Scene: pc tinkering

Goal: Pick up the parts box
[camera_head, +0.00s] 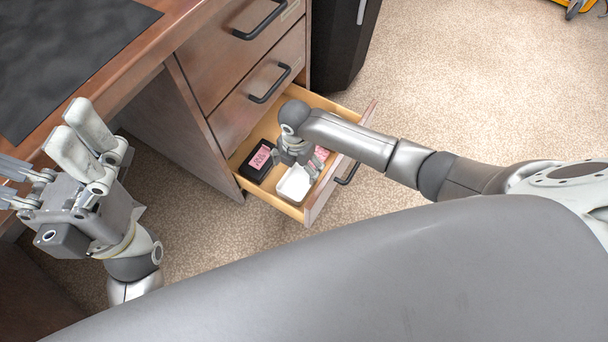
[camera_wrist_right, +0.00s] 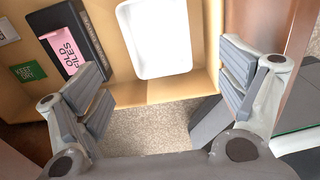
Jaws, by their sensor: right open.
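A white open-topped box (camera_head: 294,184) lies in the open bottom drawer; it looks like the parts box, though no label shows. In the right wrist view the white box (camera_wrist_right: 155,38) is ahead of my right gripper (camera_wrist_right: 168,82). The right fingers are wide apart, with nothing between them but the drawer's wooden edge and carpet. In the head view my right gripper (camera_head: 298,158) is over the drawer, just above the white box. My left gripper (camera_head: 50,165) is at the left by the desk edge, its fingers spread and empty.
A black box (camera_head: 258,162) with a pink "OLD FILES" label lies beside the white box. The drawer front (camera_head: 322,186) and its handle (camera_head: 347,174) stick out over the carpet. Two closed drawers are above.

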